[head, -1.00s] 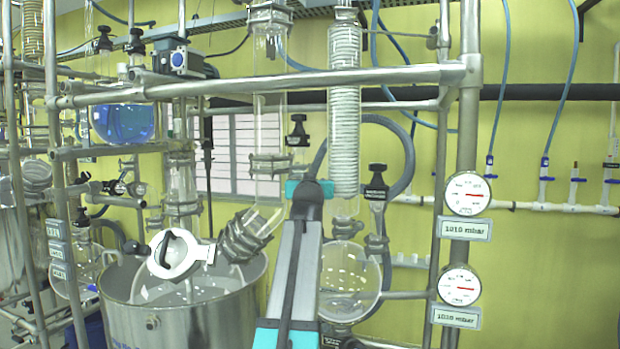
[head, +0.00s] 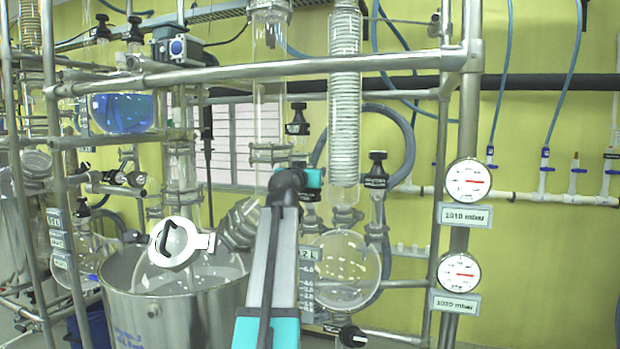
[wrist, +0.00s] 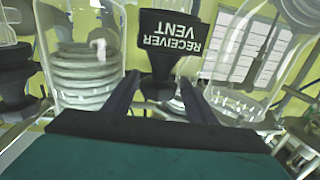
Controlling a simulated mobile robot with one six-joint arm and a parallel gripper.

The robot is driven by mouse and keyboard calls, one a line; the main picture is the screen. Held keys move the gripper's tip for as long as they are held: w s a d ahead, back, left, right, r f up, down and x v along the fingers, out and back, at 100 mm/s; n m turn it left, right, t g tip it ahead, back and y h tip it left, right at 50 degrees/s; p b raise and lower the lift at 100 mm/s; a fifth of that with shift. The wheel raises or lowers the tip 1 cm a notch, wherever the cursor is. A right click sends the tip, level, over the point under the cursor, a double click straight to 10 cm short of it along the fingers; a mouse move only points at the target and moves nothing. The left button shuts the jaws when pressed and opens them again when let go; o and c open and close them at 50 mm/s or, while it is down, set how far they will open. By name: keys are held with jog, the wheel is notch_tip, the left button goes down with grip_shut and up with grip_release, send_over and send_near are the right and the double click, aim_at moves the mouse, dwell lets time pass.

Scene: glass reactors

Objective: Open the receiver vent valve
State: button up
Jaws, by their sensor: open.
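The receiver vent valve shows close in the wrist view as a black label plate (wrist: 172,42), its lettering upside down, with a dark narrower part below it. My gripper (wrist: 158,80) is open; its two dark fingers stand either side of that narrower part. Whether they touch it I cannot tell. In the head view the valve looks to be the black-topped one (head: 297,122) in front of the window, though its label is too small to read. My arm's teal end lies just below it there, and the fingertips are hidden.
A coiled glass condenser (head: 345,110) stands close to the right of the valve, a clear glass column (head: 268,125) to its left. Another black valve (head: 376,170) is further right. A round glass flask (head: 346,272) hangs below. A steel rail (head: 330,66) crosses above.

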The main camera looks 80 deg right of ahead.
jog(key=shift+f+m+g+y+b, duration=0.15)
jog(key=shift+m+g+b, duration=0.6)
jog(key=shift+b, duration=0.9)
jog(key=shift+m+g+y+b, duration=0.15)
jog(key=shift+m+g+b, duration=0.2)
jog(key=shift+g+b, duration=1.05)
jog(key=shift+r+m+b, duration=0.2)
jog(key=shift+m+b, duration=0.2)
jog(key=shift+b, duration=0.35)
jog(key=shift+s, duration=0.1)
jog(key=c, duration=0.9)
jog(key=shift+o, duration=0.2)
jog(key=n+t+p, duration=0.1)
jog(key=p, duration=0.1)
jog(key=shift+a+r+t+p, duration=0.1)
jog(key=shift+r+t+p, duration=0.05)
jog(key=shift+t+p, duration=0.2)
jog(key=n+t+p, duration=0.3)
jog(key=t+p, duration=0.2)
jog(key=p, duration=0.4)
jog(key=shift+n, duration=0.4)
jog(key=shift+t, duration=0.5)
jog(key=shift+n, duration=0.3)
